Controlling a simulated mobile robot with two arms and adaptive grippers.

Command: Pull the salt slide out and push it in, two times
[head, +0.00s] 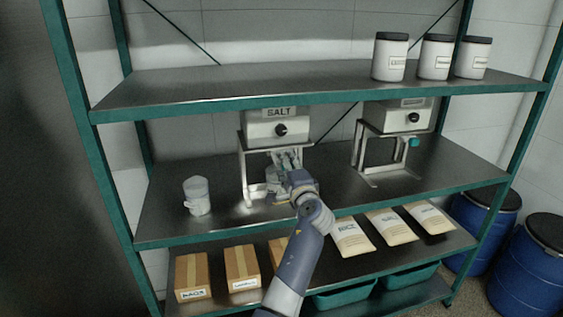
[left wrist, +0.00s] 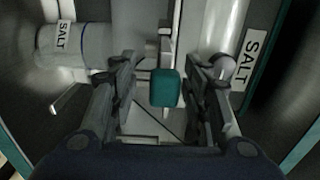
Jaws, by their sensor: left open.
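The salt dispenser (head: 279,128) is a grey box labelled SALT with a black knob, on a metal stand on the middle shelf. It also shows at the right of the left wrist view (left wrist: 228,65). The slide's teal handle (left wrist: 165,87) lies between the two fingers of my left gripper (left wrist: 165,72), with a gap on each side. My left gripper (head: 287,160) is open in front of the stand, below the box, and hides the handle in the head view. A pale container labelled SALT (left wrist: 72,46) sits beneath the dispenser. My right gripper is not in view.
A second dispenser (head: 397,116) with a teal handle (head: 413,142) stands to the right. A clear cup (head: 197,196) stands left of the salt stand. Lidded jars (head: 434,57) are on the upper shelf (head: 240,86). Bags (head: 390,226) and boxes (head: 242,267) lie below.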

